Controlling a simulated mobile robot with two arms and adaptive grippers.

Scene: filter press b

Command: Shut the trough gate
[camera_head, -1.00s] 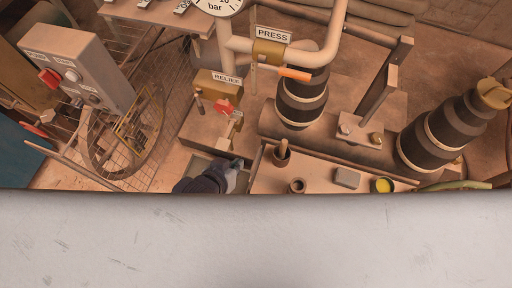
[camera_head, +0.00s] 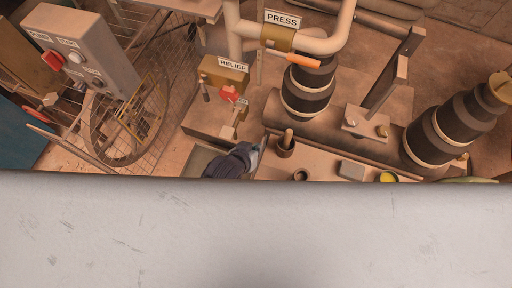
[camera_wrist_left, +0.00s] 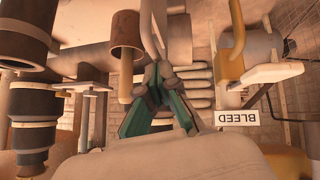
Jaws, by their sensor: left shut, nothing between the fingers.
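My left gripper (camera_head: 254,150) is dark, shut and empty. It is low in the head view, beside the left edge of the workbench and in front of the relief block. A pale trough-like surface (camera_head: 200,158) shows just left of it, partly hidden by the gripper and the grey foreground. I cannot make out the trough gate for certain, or whether the fingers touch it. In the left wrist view, the closed fingertips (camera_wrist_left: 160,73) are in front of several rounded pale bars (camera_wrist_left: 196,86). My right gripper is not in view.
The bench (camera_head: 325,166) holds a cup with a handle (camera_head: 286,143), a grey block (camera_head: 351,169) and a yellow-topped pot (camera_head: 388,177). The relief valve's red handle (camera_head: 229,93) stands behind the gripper. A BLEED label (camera_wrist_left: 237,118) is to the right in the wrist view. A grey control box (camera_head: 80,48) stands left.

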